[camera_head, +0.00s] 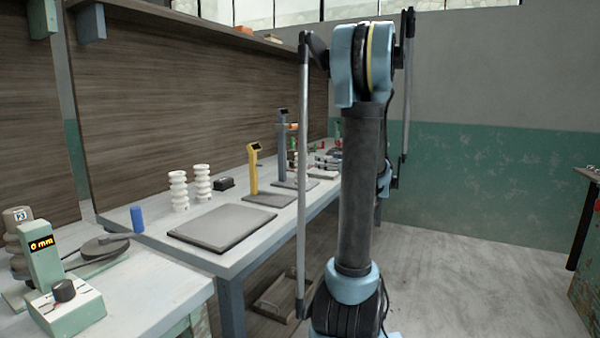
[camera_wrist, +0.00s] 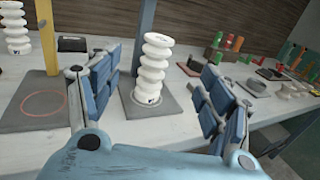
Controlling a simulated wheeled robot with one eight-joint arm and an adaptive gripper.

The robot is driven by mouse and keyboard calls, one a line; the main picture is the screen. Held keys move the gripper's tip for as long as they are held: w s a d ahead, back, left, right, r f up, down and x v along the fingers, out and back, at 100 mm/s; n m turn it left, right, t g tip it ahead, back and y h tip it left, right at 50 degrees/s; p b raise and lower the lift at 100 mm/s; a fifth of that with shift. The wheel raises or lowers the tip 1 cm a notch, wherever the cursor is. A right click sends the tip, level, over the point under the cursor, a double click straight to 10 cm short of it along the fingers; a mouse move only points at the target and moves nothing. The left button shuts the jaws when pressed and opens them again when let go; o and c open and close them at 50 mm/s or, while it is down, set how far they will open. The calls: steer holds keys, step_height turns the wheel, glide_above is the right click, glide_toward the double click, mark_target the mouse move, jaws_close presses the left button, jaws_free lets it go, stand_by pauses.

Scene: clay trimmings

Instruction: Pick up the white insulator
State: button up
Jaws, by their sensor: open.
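A white ribbed insulator (camera_wrist: 152,70) stands upright on the grey base plate (camera_wrist: 172,112) of a blue-grey post (camera_wrist: 143,32) in the wrist view. My gripper (camera_wrist: 160,66) is open, with blue padded fingers left and right of this insulator in the picture. Neither finger visibly touches it, and I cannot tell how deep it sits between them. Another white insulator (camera_wrist: 15,30) stands at the far left. In the head view two white insulators (camera_head: 179,190) (camera_head: 202,184) stand together on the bench; my arm hides my gripper there.
A yellow post (camera_wrist: 48,38) on a grey plate stands left of my gripper, near the left finger. A black box (camera_wrist: 73,44) is behind it. Coloured small items (camera_wrist: 228,42) and dark dishes lie to the right. A flat grey mat (camera_head: 222,227) lies on the bench (camera_head: 140,262).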

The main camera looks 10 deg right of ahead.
mark_target(301, 154)
steer(key=x, duration=1.7)
steer(key=shift+a, duration=0.1)
jaws_close()
